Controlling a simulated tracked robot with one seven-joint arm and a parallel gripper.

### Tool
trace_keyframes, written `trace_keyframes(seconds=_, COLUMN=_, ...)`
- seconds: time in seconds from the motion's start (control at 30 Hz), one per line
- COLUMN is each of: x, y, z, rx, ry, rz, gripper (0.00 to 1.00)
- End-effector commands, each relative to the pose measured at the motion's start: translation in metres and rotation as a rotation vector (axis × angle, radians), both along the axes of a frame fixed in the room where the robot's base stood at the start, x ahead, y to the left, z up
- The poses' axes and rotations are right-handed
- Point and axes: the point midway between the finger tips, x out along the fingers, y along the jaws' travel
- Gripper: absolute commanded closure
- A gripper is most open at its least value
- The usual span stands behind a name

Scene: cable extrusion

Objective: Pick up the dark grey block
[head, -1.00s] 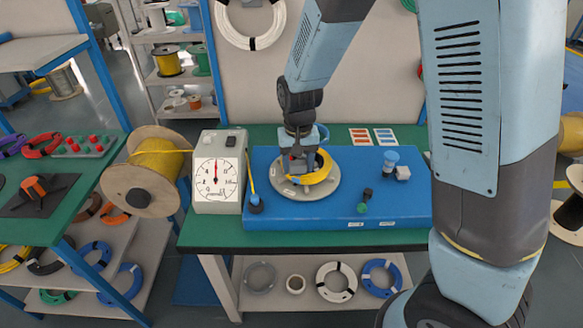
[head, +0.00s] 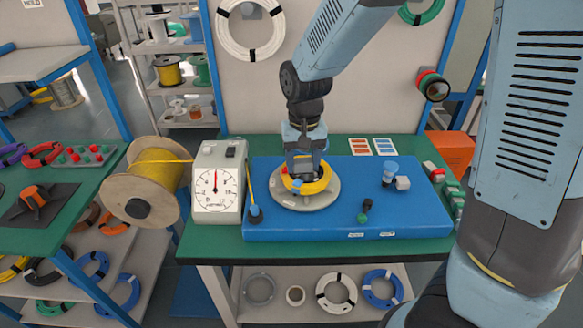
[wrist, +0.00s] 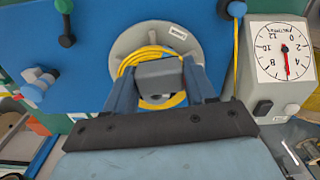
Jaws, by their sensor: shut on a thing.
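The dark grey block (wrist: 158,76) sits between the two blue fingers of my gripper (wrist: 163,84) in the wrist view, with a finger against each side. My gripper is shut on it. Behind the block is a yellow cable coil (wrist: 126,66) on a round grey turntable (wrist: 133,40). In the head view my gripper (head: 303,177) points down over the yellow coil (head: 321,184) and the turntable (head: 290,200). The block is mostly hidden by the gripper there. I cannot tell whether the block is clear of the turntable.
The turntable is on a blue base (head: 300,226) on a green bench. A dial gauge (head: 217,185) stands left, beside a yellow cable spool (head: 155,183). A blue-capped post (head: 390,172), a white block and a green knob (head: 364,211) stand right of the turntable.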

Motion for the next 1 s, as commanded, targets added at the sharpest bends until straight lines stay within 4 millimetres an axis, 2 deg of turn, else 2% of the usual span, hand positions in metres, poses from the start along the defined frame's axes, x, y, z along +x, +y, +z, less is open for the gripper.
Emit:
trace_keyframes(seconds=0.17, x=-0.022, y=-0.011, z=0.029, rx=0.003, ry=-0.003, rz=-0.001, gripper=0.8)
trace_keyframes(seconds=0.53, x=-0.077, y=-0.038, z=0.054, rx=0.001, ry=-0.001, rz=-0.001, gripper=0.8)
trace_keyframes(seconds=0.8, x=-0.096, y=-0.047, z=0.063, rx=0.0, ry=0.0, rz=-0.001, gripper=0.8)
trace_keyframes(seconds=1.0, x=-0.099, y=-0.049, z=0.064, rx=0.0, ry=-0.001, rz=-0.002, gripper=0.8)
